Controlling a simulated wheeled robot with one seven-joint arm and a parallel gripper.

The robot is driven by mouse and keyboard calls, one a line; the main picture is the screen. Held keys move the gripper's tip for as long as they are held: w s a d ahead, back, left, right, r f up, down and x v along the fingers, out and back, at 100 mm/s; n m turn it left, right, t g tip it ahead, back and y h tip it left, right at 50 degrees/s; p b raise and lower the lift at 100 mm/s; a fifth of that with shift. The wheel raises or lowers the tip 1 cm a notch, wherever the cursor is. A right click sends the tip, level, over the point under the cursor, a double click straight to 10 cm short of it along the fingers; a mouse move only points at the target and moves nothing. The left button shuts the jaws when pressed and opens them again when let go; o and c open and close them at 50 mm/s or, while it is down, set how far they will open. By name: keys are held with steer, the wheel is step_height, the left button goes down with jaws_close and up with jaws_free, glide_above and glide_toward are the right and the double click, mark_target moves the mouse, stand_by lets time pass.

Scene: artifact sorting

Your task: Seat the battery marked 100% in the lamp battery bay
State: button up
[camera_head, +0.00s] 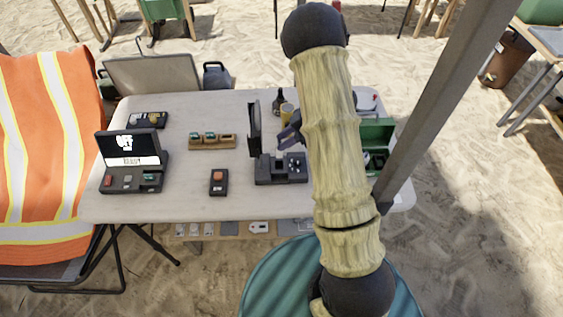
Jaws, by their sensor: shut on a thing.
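My gripper (287,141) is over the table, mostly hidden by my arm. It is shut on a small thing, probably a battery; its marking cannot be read. Just below and around it is a dark unit with an upright black panel (254,132) and a low base (268,176) with round knobs, which looks like the lamp. Its bay cannot be made out, nor whether the held thing touches it. A wooden rack (198,147) to the left holds two green-topped batteries; its right slot looks empty.
A small black box with an orange button (218,182) lies in front. A green case (376,134), a yellow can (287,112) and a dark bottle (278,100) are near my arm. A grey pole (440,100) rises at right.

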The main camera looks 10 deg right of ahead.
step_height(320, 180, down, 5)
steer(key=shift+w+a+r, duration=0.1)
steer(key=shift+a, duration=0.05)
steer(key=shift+f, duration=1.85)
steer(key=shift+f, duration=0.1)
steer(key=o, duration=1.1)
steer(key=shift+c, duration=0.2)
steer(key=v, duration=1.2)
